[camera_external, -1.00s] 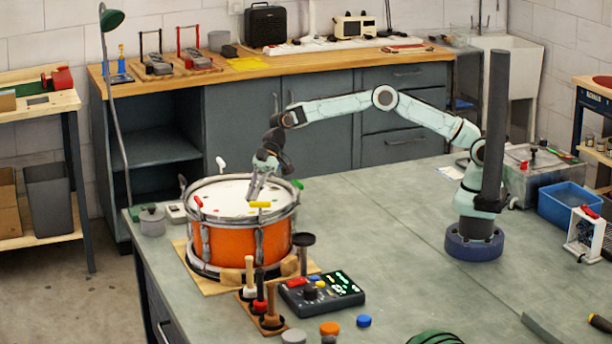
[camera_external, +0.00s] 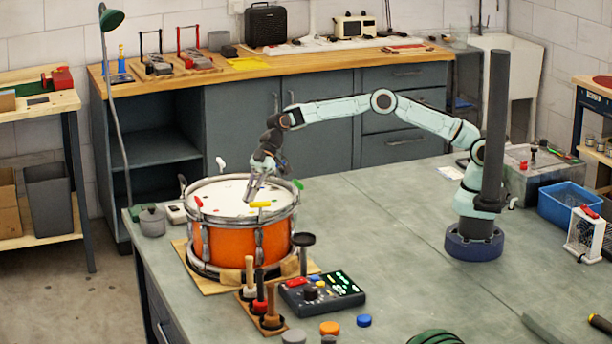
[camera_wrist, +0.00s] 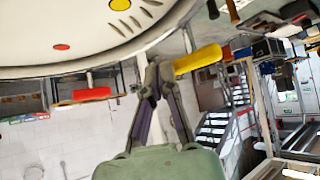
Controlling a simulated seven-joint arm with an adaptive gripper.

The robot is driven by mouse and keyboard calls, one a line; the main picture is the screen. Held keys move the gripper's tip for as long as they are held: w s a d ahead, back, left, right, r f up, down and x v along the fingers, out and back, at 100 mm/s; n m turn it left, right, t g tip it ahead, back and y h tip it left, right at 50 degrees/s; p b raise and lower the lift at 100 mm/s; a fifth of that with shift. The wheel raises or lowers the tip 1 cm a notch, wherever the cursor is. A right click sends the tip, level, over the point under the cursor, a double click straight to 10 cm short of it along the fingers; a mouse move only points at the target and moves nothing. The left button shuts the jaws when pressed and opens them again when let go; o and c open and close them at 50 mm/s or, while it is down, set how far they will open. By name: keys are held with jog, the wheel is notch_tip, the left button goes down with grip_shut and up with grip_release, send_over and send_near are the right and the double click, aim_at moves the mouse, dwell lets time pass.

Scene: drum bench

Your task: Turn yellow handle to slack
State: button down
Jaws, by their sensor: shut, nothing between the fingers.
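The orange drum (camera_external: 228,241) stands on the bench with its pale head (camera_external: 222,194) facing up. The yellow handle (camera_external: 260,204) sits at the rim on the near right side, lying roughly level in the external view. In the wrist view the yellow handle (camera_wrist: 198,59) extends to the right from beside my fingertips. My gripper (camera_external: 249,199) is shut and empty, pointing down over the rim just left of the handle. In the wrist view my gripper (camera_wrist: 157,78) meets the handle's inner end; I cannot tell whether they touch.
A red handle (camera_external: 198,201), a white handle (camera_external: 221,163) and a green handle (camera_external: 298,184) also sit around the rim. Upright tools (camera_external: 250,272) and a control box (camera_external: 322,291) stand in front of the drum. The bench between drum and my base is clear.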

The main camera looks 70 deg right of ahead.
jog(key=shift+a, duration=0.1)
jog(key=shift+s+a+r, duration=0.1)
jog(key=shift+s+a, duration=0.45)
jog(key=shift+a, duration=0.2)
jog(key=s+d+r+t, duration=0.1)
jog(key=d+r, duration=0.4)
jog(key=r, duration=0.3)
jog(key=d+r+t, duration=0.1)
jog(key=d+r, duration=0.5)
jog(key=r, duration=0.2)
jog(key=s+d+r+m+t+h, duration=0.25)
jog(key=s+d+r, duration=0.25)
jog(key=s+d, duration=0.3)
jog(key=s+d+f+m+g+h, duration=0.1)
jog(key=s+d+f+m, duration=0.3)
jog(key=s, duration=0.5)
jog(key=s+d+f+m+g+h, duration=0.2)
jog(key=s+d+f+m+h, duration=0.1)
jog(key=s+d+f+m, duration=0.2)
jog(key=s+d+f+m+g+h, duration=0.2)
jog(key=s+d+f+m, duration=0.2)
jog(key=s+d+f, duration=0.3)
jog(key=s+f, duration=0.1)
jog(key=s, duration=0.4)
jog(key=shift+s+d, duration=0.15)
jog(key=shift+s, duration=0.15)
